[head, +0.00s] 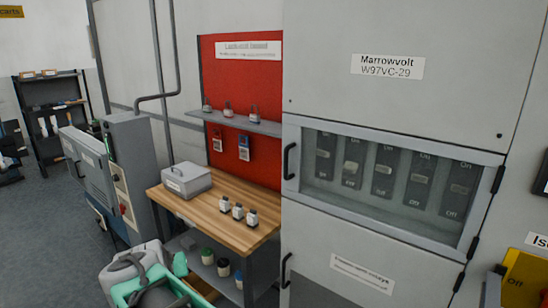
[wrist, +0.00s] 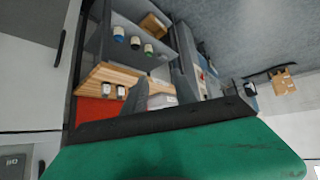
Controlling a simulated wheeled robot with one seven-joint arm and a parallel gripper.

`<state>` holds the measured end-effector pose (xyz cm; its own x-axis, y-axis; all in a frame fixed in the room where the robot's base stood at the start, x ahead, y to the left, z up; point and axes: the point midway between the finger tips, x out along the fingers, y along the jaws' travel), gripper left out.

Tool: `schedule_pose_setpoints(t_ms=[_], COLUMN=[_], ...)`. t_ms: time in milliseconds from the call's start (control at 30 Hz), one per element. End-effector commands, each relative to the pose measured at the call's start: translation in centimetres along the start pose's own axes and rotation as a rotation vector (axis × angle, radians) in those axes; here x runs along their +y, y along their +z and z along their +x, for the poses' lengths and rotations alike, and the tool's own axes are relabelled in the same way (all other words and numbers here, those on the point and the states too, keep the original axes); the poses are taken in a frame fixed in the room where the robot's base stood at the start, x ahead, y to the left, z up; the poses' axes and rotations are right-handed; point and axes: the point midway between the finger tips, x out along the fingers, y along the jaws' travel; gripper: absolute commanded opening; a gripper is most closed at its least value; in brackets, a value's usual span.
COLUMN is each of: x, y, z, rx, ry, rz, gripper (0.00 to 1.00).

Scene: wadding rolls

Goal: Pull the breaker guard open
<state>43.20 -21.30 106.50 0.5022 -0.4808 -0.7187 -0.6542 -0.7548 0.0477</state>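The breaker guard (head: 395,182) is a clear window in a grey frame on the Marrowvolt cabinet, at the right of the head view. It looks shut, flush with the cabinet front. Its black handle (head: 290,161) is on the left edge, and dark hinges (head: 498,180) are on the right edge. Several breakers (head: 383,170) marked On and Off show behind the window. My arm shows low in the head view, left of and below the guard, clear of the handle. In the wrist view, a green and black part of my gripper (wrist: 165,130) fills the lower half; its fingertip gap is not clear.
A wooden workbench (head: 207,208) stands left of the cabinet, with a grey box (head: 187,181) and several small bottles on it. A red board (head: 240,110) is behind it. A lower cabinet door with its own black handle (head: 286,270) is below the guard. Floor is free at left.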

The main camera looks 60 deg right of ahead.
Motion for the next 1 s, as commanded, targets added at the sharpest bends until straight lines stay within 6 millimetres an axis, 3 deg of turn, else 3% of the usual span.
schedule_pose_setpoints(t_ms=[33,100,200,300,467,800,1000], x=[5.2,12.8,22.3,28.3,31.5,35.8,36.5], y=[-4.2,-9.4,-14.2,-16.5,-17.9,-20.9,-21.2], z=[0.8,0.5,-2.2,-5.4,-7.2,-4.2,-3.4], rx=[0.108,0.287,0.509,0.659,0.739,0.737,0.738], ry=[0.124,0.300,0.525,0.680,0.761,0.758,0.755], rz=[0.114,0.243,0.343,0.371,0.371,0.370,0.370], gripper=[0.34,0.34,0.34,0.34,0.34,0.34,0.34])
